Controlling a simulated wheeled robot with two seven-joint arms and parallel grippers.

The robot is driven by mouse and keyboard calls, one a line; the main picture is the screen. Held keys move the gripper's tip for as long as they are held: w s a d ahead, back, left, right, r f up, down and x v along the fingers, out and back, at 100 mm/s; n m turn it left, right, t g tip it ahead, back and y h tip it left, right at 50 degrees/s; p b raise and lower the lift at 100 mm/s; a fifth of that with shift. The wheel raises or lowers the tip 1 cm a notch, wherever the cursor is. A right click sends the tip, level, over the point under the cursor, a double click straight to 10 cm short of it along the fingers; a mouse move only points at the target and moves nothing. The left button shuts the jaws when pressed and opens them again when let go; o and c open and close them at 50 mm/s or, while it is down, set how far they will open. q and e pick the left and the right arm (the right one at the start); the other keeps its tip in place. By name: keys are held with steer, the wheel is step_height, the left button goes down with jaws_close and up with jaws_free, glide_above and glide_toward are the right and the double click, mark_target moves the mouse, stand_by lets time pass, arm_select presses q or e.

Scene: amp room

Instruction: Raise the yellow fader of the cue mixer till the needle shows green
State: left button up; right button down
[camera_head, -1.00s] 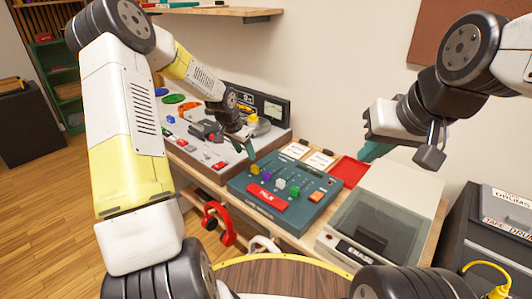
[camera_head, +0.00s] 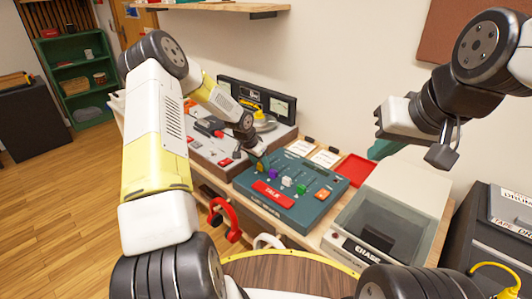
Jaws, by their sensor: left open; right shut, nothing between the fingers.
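The cue mixer (camera_head: 318,208) is a teal-grey box with a row of coloured fader caps and a red bar on its front. Its purple (camera_head: 272,174), white (camera_head: 286,181) and green (camera_head: 300,189) caps show. The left gripper is open. My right gripper (camera_head: 379,149) is shut and empty, in the air above the back right. A black meter panel (camera_head: 232,91) stands behind; its needle's colour zone is too small to read.
A larger console (camera_head: 206,152) lies left of the mixer. A grey machine with a clear lid (camera_head: 385,222) stands at its right. A red tray (camera_head: 355,170) and paper cards (camera_head: 325,157) lie behind. Red headphones (camera_head: 226,219) hang at the table's front.

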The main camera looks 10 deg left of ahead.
arm_select(q)
jaws_close()
stand_by(1.4)
